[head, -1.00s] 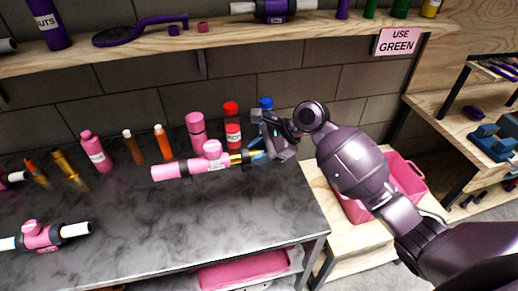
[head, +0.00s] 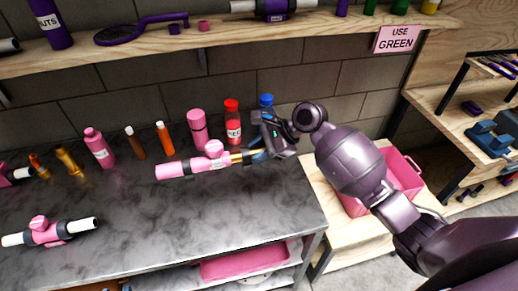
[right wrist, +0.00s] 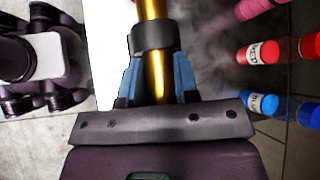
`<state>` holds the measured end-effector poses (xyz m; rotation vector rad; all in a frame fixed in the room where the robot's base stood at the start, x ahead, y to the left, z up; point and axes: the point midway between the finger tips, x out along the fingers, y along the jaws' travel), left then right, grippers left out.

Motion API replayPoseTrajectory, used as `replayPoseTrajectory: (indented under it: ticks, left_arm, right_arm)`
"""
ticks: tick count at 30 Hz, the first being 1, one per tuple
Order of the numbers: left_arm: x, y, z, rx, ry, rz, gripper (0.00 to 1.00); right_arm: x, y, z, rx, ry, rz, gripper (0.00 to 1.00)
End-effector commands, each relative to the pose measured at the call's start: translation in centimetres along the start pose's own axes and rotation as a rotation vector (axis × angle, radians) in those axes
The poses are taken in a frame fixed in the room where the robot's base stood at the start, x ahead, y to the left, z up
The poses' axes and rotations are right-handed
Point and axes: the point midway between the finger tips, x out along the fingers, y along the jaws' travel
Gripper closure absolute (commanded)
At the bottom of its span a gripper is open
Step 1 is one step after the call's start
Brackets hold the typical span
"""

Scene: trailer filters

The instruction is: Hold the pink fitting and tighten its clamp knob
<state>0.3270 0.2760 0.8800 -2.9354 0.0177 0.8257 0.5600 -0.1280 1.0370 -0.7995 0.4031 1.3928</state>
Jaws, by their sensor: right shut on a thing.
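A pink fitting (head: 190,168) with a round knob (head: 214,149) on top and a white label lies level over the back of the dark bench. A gold tube comes out of its right end and shows large in the right wrist view (right wrist: 154,60), with a dark ring around it. My right gripper (head: 262,152) is shut on this tube between its blue finger pads. Another pink fitting (head: 45,234) with a knob and white pipe ends lies at the bench's front left. My left gripper is not in view.
Several bottles stand along the back of the bench (head: 170,225), including a red one (head: 233,128) and a blue-capped one close behind my right gripper. A pink crate (head: 405,172) stands right of the bench. The bench's front middle is clear.

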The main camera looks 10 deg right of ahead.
Motion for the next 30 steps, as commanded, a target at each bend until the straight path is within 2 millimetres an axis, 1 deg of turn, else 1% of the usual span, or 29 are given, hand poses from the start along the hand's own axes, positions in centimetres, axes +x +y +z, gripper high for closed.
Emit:
replayPoseTrajectory:
  ticks: [8,30]
  left_arm:
    - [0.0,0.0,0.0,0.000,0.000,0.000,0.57]
    - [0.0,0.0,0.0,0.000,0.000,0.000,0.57]
  right_arm:
    - [0.0,0.0,0.0,0.000,-0.001,-0.001,1.00]
    - [2.0,0.7,-2.0,0.000,-0.001,-0.001,1.00]
